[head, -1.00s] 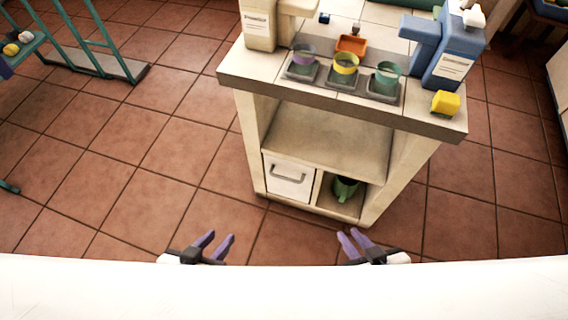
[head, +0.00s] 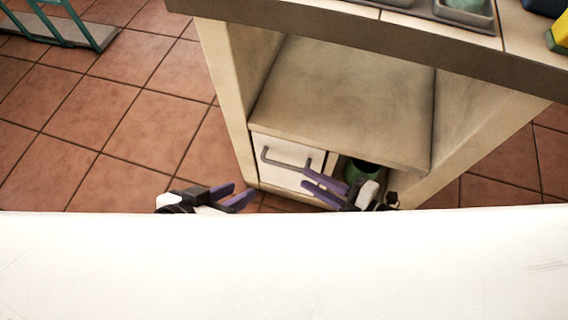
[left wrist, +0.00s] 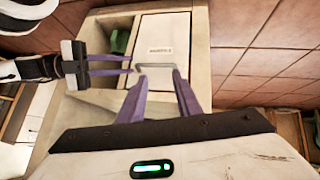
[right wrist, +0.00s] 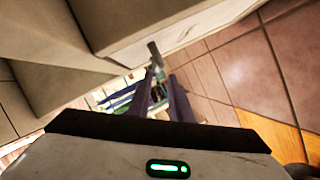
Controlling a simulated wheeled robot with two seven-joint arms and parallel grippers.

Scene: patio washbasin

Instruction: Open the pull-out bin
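The pull-out bin has a white front (head: 270,178) with a grey bar handle (head: 284,163), low in the washbasin unit's left compartment. It looks shut. My right gripper (head: 309,184) is open, its purple fingers at the handle's right end. The right wrist view shows the handle (right wrist: 154,52) just beyond the fingertips (right wrist: 161,76); contact cannot be told. My left gripper (head: 243,196) is open and empty, left of and in front of the bin. In the left wrist view its fingertips (left wrist: 159,76) spread towards the handle (left wrist: 155,67), with the labelled front (left wrist: 165,40) behind.
A green vessel (head: 360,172) stands in the compartment right of the bin, partly hidden by my right gripper. The open shelf (head: 345,100) above is empty, under the overhanging counter edge (head: 400,35).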

